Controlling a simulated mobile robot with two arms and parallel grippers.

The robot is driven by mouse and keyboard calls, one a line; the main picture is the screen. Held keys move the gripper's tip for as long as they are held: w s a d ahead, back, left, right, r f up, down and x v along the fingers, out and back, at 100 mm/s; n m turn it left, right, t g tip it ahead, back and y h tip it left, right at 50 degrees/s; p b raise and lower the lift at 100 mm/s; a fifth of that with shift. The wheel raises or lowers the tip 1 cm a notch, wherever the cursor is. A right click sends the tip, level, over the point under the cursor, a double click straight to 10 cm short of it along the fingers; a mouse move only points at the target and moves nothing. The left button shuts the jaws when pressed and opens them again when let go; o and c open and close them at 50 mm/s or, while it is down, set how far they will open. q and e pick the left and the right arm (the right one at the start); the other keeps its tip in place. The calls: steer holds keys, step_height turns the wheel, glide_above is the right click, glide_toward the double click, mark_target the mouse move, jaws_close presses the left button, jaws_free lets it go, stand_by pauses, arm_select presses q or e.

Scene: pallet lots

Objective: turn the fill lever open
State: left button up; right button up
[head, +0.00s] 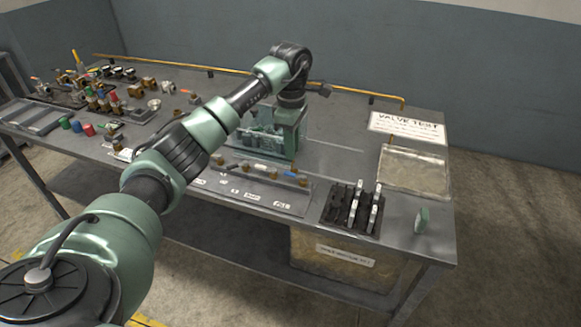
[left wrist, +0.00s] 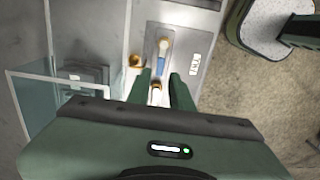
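A valve row on a grey plate (head: 291,207) lies at the table's front edge, with several brass fittings. A blue lever (head: 262,168) lies along the row; it also shows in the left wrist view (left wrist: 162,50), with a pale tip. No readable label tells me whether it is the fill lever. My left gripper (left wrist: 160,73) points down over the row, its two fingers apart. The blue lever's brass end (left wrist: 157,86) shows between the fingers, with gaps at both sides; I cannot tell whether they touch it. My right gripper is out of view.
A clear-walled tank (head: 262,146) stands behind the row, close to my left gripper. A black rack (head: 352,209) and a shallow tray (head: 414,172) are to the right. Small valves and fittings crowd the left of the table. A yellow pipe (head: 350,91) runs along the back.

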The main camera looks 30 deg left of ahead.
mark_target(290, 173)
arm_select(q)
steer(key=shift+s+a+f, duration=0.1)
steer(key=shift+s+a, duration=0.1)
steer(key=shift+a, duration=0.15)
step_height(290, 173, down, 7)
steer(key=shift+w+d+f+p, duration=0.1)
steer(key=shift+f+p, duration=0.1)
steer(key=shift+p, duration=0.65)
jaws_close()
